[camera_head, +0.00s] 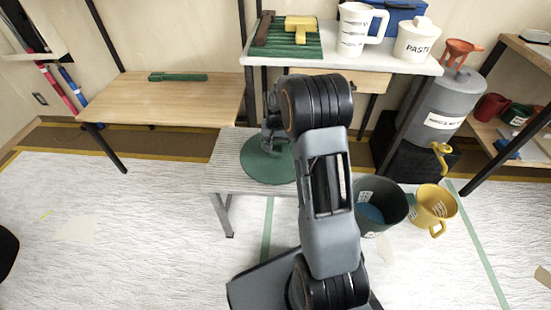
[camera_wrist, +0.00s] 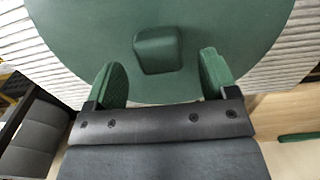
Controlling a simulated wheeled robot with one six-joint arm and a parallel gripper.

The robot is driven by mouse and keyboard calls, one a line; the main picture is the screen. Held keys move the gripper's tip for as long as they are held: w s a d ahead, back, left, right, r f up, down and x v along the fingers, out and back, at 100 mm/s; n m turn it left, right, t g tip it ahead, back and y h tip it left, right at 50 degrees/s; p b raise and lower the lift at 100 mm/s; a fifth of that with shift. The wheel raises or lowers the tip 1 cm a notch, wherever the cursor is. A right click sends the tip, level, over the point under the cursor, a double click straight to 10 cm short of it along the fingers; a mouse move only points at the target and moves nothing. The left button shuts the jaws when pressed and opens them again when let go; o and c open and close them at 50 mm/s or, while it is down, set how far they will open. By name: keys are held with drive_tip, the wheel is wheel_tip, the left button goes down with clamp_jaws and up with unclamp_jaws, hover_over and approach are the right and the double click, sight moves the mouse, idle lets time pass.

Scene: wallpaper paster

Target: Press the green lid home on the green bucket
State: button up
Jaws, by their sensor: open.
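The round green lid (camera_head: 262,168) is over a grey slatted bench, partly hidden by my arm. In the wrist view the lid (camera_wrist: 75,35) fills the top, with a square green knob (camera_wrist: 158,50) near its middle. No bucket wall shows below the lid, so I cannot tell whether the green bucket is under it. My gripper (camera_head: 273,138) is above the lid. In the wrist view my gripper (camera_wrist: 162,72) is open, its green-padded fingers apart on either side of the knob's near end. Contact with the knob or lid cannot be told.
The slatted bench (camera_head: 226,158) has bare slats left of the lid. A dark bucket (camera_head: 375,220) with blue inside and a yellow bucket (camera_head: 438,203) stand on the floor at right. A white shelf (camera_head: 340,62) with jugs and a wooden table (camera_head: 180,92) stand behind.

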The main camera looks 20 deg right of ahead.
drive_tip(key=shift+f, duration=0.95)
drive_tip(key=shift+r, duration=0.1)
drive_tip(key=c, duration=1.1)
drive_tip(key=shift+o, duration=0.2)
